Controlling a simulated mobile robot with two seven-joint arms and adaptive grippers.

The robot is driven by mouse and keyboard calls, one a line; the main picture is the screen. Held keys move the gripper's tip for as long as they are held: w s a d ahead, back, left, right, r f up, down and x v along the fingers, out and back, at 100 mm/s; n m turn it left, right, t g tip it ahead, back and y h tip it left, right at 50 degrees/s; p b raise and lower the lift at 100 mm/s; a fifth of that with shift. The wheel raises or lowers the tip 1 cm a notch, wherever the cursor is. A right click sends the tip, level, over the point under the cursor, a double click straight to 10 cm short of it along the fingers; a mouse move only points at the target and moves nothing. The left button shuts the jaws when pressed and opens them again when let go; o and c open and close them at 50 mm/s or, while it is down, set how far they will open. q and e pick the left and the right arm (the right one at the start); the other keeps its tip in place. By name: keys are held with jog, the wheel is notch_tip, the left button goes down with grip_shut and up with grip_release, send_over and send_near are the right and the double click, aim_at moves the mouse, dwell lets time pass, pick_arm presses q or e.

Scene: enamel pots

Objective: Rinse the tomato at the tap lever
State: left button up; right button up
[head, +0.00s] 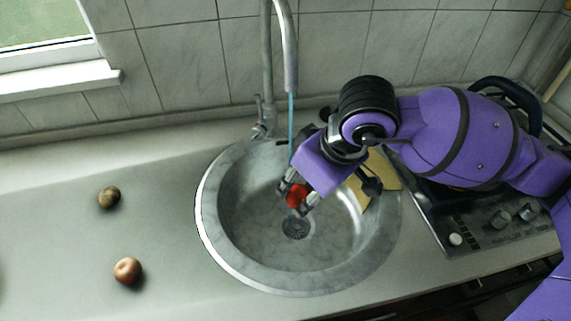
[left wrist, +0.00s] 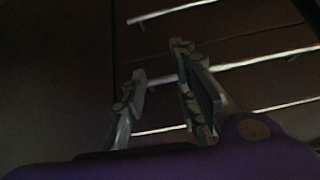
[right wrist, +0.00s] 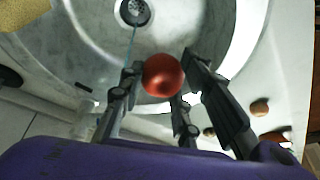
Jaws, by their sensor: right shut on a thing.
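The red tomato (head: 297,195) is held over the round metal sink, near its drain. It also shows in the right wrist view (right wrist: 163,75), between the fingertips. My right gripper (head: 297,197) is shut on it. The tap (head: 291,55) rises behind the sink, with the tap lever (head: 261,128) low at its base. A thin blue water stream (head: 291,120) comes down from the spout, close to the gripper. I cannot tell whether it touches the tomato. My left gripper (left wrist: 165,95) is open and empty in front of a dark surface with pale bars; it is outside the head view.
The sink's rim (head: 205,225) surrounds the gripper. A yellowish board or sponge (head: 384,170) lies at the sink's right side, partly behind my arm. A brown round item (head: 109,197) and a reddish onion-like one (head: 127,271) lie on the left counter. A stove (head: 480,225) stands right.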

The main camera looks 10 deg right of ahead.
pick_arm(q)
jog(key=shift+s, duration=0.15)
jog(key=shift+r, duration=0.1)
dwell(0.3)
